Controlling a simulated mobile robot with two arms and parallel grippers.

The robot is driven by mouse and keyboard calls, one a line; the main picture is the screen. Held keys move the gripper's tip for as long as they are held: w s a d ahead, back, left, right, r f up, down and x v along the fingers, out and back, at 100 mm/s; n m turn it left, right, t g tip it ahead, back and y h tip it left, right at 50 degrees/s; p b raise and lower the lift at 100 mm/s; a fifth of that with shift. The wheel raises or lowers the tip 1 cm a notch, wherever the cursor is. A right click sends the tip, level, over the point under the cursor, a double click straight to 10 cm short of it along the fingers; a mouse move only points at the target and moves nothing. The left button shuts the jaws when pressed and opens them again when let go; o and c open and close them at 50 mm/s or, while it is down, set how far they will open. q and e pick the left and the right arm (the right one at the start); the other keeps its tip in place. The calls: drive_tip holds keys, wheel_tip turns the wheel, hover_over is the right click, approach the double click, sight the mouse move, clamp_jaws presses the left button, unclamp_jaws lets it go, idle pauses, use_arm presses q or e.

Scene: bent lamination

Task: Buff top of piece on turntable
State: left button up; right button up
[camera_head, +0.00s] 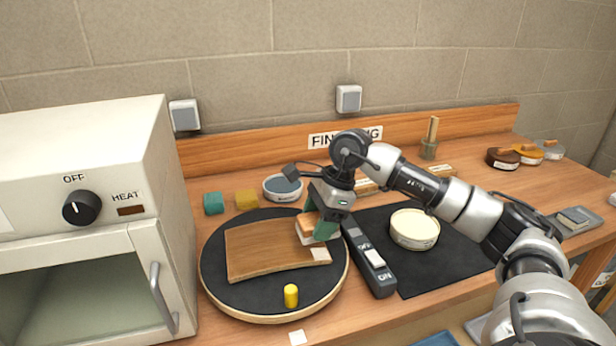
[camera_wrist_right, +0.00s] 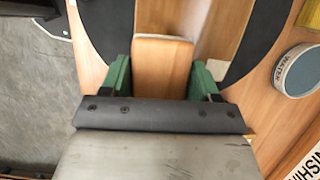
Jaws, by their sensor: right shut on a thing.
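The wooden piece (camera_head: 265,248) is a curved brown panel lying on the round black-topped turntable (camera_head: 226,293). My right gripper (camera_head: 320,226) is over the right end of the piece. It is shut on a buffing block (camera_head: 306,222) with a wooden back and a pale underside, which is at the top of the piece; I cannot tell whether it presses on it. In the right wrist view the block (camera_wrist_right: 160,68) sits between the green fingers, with the piece (camera_wrist_right: 212,35) beyond it. A yellow peg (camera_head: 291,296) stands at the turntable's front. My left gripper is not in view.
A switch box (camera_head: 368,258) marked OFF and ON stands right of the turntable. An open cream tin (camera_head: 414,229) sits on a black mat (camera_head: 450,262). Teal (camera_head: 213,203) and yellow (camera_head: 246,199) blocks and a blue-grey tin (camera_head: 283,187) are behind. A white oven (camera_head: 90,225) stands left.

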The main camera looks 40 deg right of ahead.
drive_tip(key=shift+d+r, duration=0.1)
drive_tip(key=shift+r, duration=0.55)
drive_tip(key=shift+r+p, duration=0.3)
drive_tip(key=shift+p, duration=0.15)
wheel_tip(320, 180, up, 2)
drive_tip(key=shift+r+p, duration=0.1)
drive_tip(key=shift+p, duration=0.55)
drive_tip(key=shift+r, duration=0.1)
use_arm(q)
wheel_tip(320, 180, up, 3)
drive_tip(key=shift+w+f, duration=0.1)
use_arm(e)
drive_tip(key=shift+d, duration=0.1)
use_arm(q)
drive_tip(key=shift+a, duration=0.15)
